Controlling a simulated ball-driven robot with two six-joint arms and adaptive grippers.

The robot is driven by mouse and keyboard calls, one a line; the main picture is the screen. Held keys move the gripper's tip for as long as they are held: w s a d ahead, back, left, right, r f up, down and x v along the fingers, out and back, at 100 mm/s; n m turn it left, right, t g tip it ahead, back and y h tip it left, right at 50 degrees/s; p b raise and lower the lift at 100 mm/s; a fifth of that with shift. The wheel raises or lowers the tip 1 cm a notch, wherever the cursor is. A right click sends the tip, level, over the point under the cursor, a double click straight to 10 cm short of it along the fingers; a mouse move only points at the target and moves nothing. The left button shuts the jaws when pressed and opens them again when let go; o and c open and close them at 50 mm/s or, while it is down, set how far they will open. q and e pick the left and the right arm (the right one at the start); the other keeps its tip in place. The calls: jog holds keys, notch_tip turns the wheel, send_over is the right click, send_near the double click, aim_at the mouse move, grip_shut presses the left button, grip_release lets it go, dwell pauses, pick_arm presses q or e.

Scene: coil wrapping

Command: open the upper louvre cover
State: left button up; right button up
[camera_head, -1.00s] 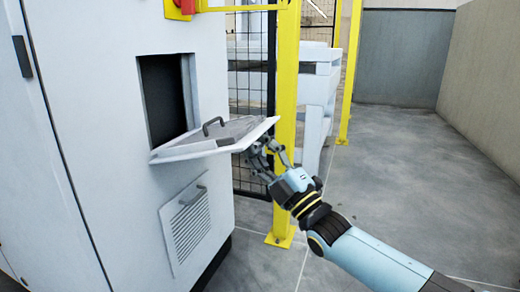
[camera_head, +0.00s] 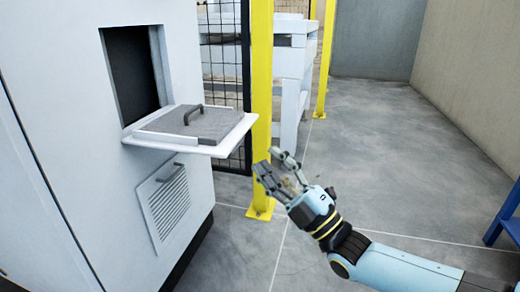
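The upper louvre cover (camera_head: 205,128) stands folded down and out from the white cabinet, about level, with its dark handle (camera_head: 193,114) on top. Above its hinge edge is the dark upper opening (camera_head: 131,70). The lower louvre cover (camera_head: 165,205) is closed on the cabinet face. My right gripper (camera_head: 268,164) is just right of and below the cover's outer edge, apart from it. Its fingers are spread and nothing is between them. My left gripper is not in view.
The white cabinet (camera_head: 60,120) fills the left side. A yellow post (camera_head: 261,110) and black mesh fence stand behind the cover. A blue frame (camera_head: 505,215) is at the right edge. The grey floor right of the gripper is clear.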

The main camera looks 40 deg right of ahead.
jog(key=shift+s, duration=0.15)
jog(key=shift+n, duration=0.3)
jog(key=c, duration=0.3)
jog(key=f+n+y, duration=0.1)
jog(key=n, duration=0.1)
jog(key=n+g, duration=0.1)
jog(key=n, duration=0.1)
jog(key=a+f+n+y, duration=0.1)
jog(key=n, duration=0.2)
jog(key=shift+s+f+g+y, duration=0.25)
jog(key=shift+f+g+y, duration=0.05)
grip_shut()
jog(key=d+f+n+g+y+p, duration=0.45)
jog(key=d+n+g, duration=0.3)
jog(key=n, duration=1.15)
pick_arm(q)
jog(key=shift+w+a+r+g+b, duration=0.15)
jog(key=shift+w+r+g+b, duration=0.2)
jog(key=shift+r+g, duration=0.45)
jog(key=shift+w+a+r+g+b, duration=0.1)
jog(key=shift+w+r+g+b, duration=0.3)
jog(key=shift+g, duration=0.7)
pick_arm(e)
jog(key=w+a+r, duration=0.4)
jog(key=w+a, duration=0.3)
jog(key=w, duration=0.1)
jog(key=shift+w+r, duration=0.2)
jog(key=shift+w, duration=0.15)
